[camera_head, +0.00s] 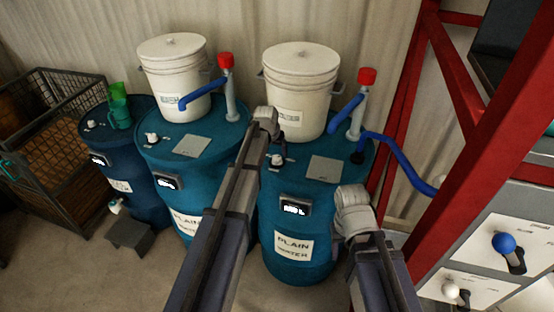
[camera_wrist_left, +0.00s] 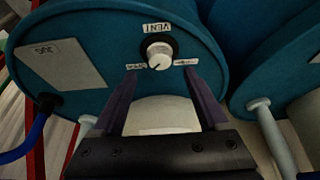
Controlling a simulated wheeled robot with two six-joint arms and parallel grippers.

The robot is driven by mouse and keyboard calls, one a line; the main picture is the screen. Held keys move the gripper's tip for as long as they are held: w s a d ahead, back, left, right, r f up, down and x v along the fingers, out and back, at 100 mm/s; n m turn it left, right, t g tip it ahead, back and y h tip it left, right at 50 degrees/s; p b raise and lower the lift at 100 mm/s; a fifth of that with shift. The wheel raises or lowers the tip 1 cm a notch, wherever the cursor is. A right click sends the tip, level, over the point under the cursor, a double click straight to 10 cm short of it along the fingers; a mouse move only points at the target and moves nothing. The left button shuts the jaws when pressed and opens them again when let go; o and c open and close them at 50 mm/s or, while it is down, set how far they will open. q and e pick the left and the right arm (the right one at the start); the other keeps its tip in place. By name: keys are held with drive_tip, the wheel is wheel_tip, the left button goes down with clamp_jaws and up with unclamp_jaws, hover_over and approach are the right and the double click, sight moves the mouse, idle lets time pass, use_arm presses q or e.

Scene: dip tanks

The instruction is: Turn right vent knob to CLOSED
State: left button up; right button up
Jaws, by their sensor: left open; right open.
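The right vent knob (camera_head: 278,160) is a white dial on top of the right blue drum (camera_head: 316,190). In the left wrist view the knob (camera_wrist_left: 159,55) sits below an upside-down VENT label, between two small labels too small to read. Its pointer mark seems to face lower left there. My left gripper (camera_wrist_left: 160,74) is open, with its fingertips on either side just short of the knob and nothing between them. In the head view the left gripper (camera_head: 275,138) is over the drum beside the knob. My right gripper (camera_head: 352,208) is in front of the drum, its fingers unclear.
A white bucket (camera_head: 300,90) and a red-capped pipe (camera_head: 358,115) stand on the same drum. A similar drum (camera_head: 180,190) with its own knob (camera_head: 152,138) is to the left. A red frame (camera_head: 490,130) and a panel with a blue knob (camera_head: 504,243) are at right.

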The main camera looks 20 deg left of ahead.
sight(277, 157)
use_arm(q)
drive_tip(key=b+x, duration=0.4)
drive_tip(key=x, duration=0.1)
drive_tip(key=shift+f, duration=0.35)
drive_tip(key=shift+r, duration=0.1)
drive_tip(key=shift+c, duration=0.2)
clamp_jaws()
